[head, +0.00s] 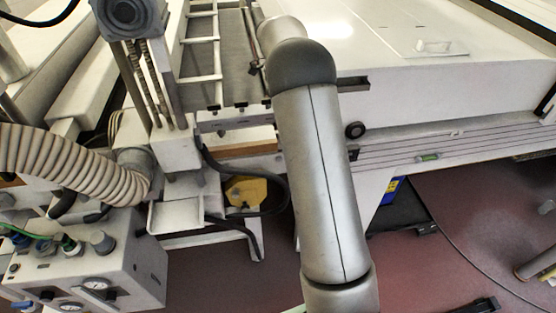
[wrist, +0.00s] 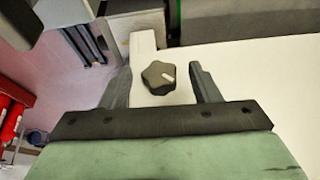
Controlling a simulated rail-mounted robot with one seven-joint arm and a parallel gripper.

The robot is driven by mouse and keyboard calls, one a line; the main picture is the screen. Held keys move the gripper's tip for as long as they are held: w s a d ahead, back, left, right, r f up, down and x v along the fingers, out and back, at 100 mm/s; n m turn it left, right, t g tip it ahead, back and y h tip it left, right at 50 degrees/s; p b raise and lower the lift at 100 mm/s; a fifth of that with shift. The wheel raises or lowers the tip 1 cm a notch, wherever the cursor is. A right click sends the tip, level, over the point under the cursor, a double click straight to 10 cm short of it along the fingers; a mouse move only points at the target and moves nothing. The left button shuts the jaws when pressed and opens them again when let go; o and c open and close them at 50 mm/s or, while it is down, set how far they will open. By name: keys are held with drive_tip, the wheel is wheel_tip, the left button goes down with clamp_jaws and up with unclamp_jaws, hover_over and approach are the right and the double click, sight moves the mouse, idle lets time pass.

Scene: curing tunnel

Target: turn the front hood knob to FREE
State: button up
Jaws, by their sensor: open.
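A dark, lobed knob (wrist: 158,78) with a short white pointer mark sits on a white panel in the wrist view. The mark points to the right in the picture. No lettering is readable around the knob. My gripper (wrist: 161,70) is open, with one finger on each side of the knob in the picture and a visible gap on both sides. How far the fingertips are from the panel is hard to tell. In the head view my arm covers the middle, and my gripper is not visible there.
In the head view the long white hood (head: 450,90) fills the upper right. A small round black knob (head: 354,130) shows on its near side. A ribbed hose (head: 75,165) and a box with gauges (head: 90,265) stand at left.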

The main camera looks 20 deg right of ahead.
drive_tip(key=s+a+r+t+b, duration=0.1)
drive_tip(key=a+r, duration=0.2)
drive_tip(key=r, duration=0.5)
drive_tip(key=s+a+r+b, duration=0.1)
drive_tip(key=a+r, duration=0.3)
drive_tip(key=r, duration=0.4)
drive_tip(key=s+a+f+n+y, duration=0.1)
drive_tip(key=s+a+f+n, duration=0.1)
drive_tip(key=s+f+n, duration=0.2)
drive_tip(key=s+a+f+n+y, duration=0.1)
drive_tip(key=s+a+f+n, duration=0.2)
drive_tip(key=s, duration=0.8)
drive_tip(key=s+a+f+n+y+b, duration=0.1)
drive_tip(key=s+a+f+n, duration=0.2)
drive_tip(key=s+f+n, duration=0.2)
drive_tip(key=shift+s+a+n+y, duration=0.15)
drive_tip(key=shift+s+n+y, duration=0.25)
drive_tip(key=shift+s+n, duration=0.85)
drive_tip(key=shift+s+m, duration=0.15)
drive_tip(key=shift+m, duration=0.1)
drive_tip(key=s+a+f+n, duration=0.1)
drive_tip(key=s+f+n, duration=0.2)
drive_tip(key=s, duration=0.4)
drive_tip(key=s+a+f+n, duration=0.2)
drive_tip(key=s+f+n, duration=0.1)
drive_tip(key=s+f, duration=0.3)
drive_tip(key=shift+s+a+y, duration=0.25)
drive_tip(key=shift+s+y, duration=0.15)
drive_tip(key=shift+s, duration=0.7)
